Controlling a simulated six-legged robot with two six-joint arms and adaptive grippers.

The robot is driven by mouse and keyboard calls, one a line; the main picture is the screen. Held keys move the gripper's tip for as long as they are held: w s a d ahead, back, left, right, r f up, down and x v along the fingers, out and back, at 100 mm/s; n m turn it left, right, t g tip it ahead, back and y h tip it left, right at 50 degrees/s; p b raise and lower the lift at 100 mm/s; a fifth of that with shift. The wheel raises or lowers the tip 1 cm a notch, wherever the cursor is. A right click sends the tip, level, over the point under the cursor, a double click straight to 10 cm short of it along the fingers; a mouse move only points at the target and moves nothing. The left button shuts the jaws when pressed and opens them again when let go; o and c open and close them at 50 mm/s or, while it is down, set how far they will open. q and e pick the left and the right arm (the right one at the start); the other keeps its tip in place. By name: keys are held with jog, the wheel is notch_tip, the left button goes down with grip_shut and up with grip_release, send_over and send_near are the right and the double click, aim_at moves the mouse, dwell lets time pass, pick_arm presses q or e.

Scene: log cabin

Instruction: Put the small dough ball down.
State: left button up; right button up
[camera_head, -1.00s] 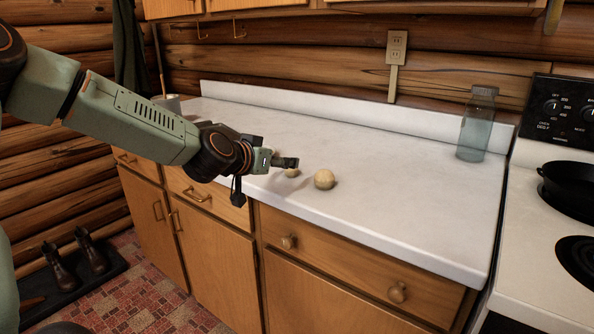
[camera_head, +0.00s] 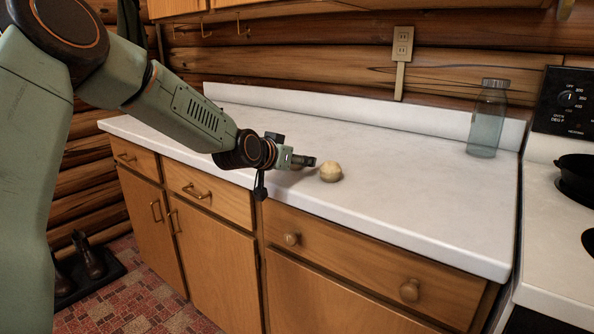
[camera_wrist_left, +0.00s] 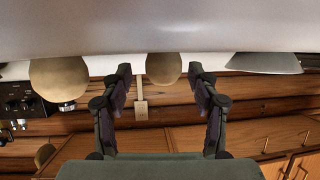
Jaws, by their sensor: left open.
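The small dough ball (camera_wrist_left: 164,68) rests on the white counter in the left wrist view, which is upside down. It shows between the two fingertips, with gaps on both sides. In the head view it is almost wholly hidden behind my left gripper (camera_head: 304,161). My left gripper, also in the wrist view (camera_wrist_left: 163,80), is open and low over the counter near its front edge. A larger dough ball (camera_head: 330,172) sits on the counter just right of the gripper; it also shows in the wrist view (camera_wrist_left: 58,78). My right gripper is not in view.
The white counter (camera_head: 420,185) is clear to the right and behind. A glass jar (camera_head: 487,120) stands at its far right, beside the stove with a black pan (camera_head: 575,178). A grey-blue vessel (camera_wrist_left: 264,63) shows at the right of the wrist view.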

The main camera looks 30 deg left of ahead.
pick_arm(q)
jog(key=shift+w+a+f, duration=0.25)
jog(key=shift+a, duration=0.1)
jog(key=shift+d+r, duration=0.15)
jog(key=shift+d, duration=0.1)
jog(key=c, duration=0.3)
jog(key=shift+a, duration=0.15)
jog(key=c, duration=0.5)
jog(key=shift+c, duration=2.3)
notch_tip(320, 180, up, 10)
jog(key=p, duration=0.4)
